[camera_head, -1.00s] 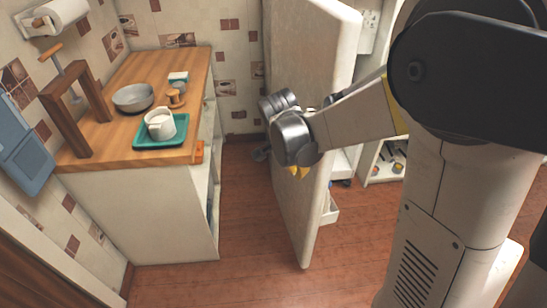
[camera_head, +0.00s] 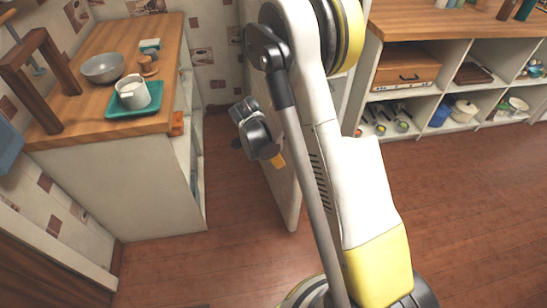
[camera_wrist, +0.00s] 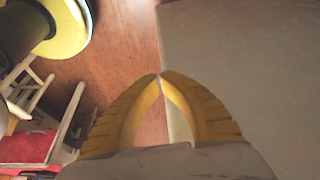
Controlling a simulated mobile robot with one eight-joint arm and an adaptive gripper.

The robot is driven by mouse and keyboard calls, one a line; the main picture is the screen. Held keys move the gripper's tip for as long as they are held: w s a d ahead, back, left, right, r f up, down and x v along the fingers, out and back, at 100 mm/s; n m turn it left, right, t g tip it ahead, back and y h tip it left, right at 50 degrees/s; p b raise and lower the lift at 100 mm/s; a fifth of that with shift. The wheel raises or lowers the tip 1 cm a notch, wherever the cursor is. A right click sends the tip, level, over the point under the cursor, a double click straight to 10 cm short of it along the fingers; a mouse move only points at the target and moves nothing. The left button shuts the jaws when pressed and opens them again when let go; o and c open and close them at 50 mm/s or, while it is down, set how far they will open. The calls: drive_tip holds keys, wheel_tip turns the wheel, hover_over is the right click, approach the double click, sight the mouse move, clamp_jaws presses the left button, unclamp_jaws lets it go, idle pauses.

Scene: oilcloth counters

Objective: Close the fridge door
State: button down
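The fridge door (camera_head: 286,203) is a pale, upright panel. It stands open, jutting out from the back over the wooden floor, and my arm hides much of it. My gripper (camera_head: 278,160) is in front of the door's left face in the head view, with its yellow fingers partly hidden. In the wrist view the gripper (camera_wrist: 160,76) has its fingertips together with nothing between them. The door's flat grey-beige face (camera_wrist: 250,70) fills the right side there, close to the right finger. I cannot tell whether they touch. The fridge's inside is hidden behind my arm.
A wooden counter (camera_head: 100,124) at left holds a grey bowl (camera_head: 103,68) and a green tray (camera_head: 153,101) with a white jug (camera_head: 133,93). A shelf unit (camera_head: 450,88) stands at right. Open floor (camera_head: 460,190) lies at right. A red-seated chair (camera_wrist: 28,146) shows in the wrist view.

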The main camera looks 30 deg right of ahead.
drive_tip(key=shift+s+d+b, duration=0.15)
drive_tip(key=shift+d+b, duration=0.15)
drive_tip(key=shift+d, duration=0.7)
drive_tip(key=shift+s+d+b, duration=0.1)
drive_tip(key=shift+d+b, duration=0.15)
drive_tip(key=shift+d, duration=0.75)
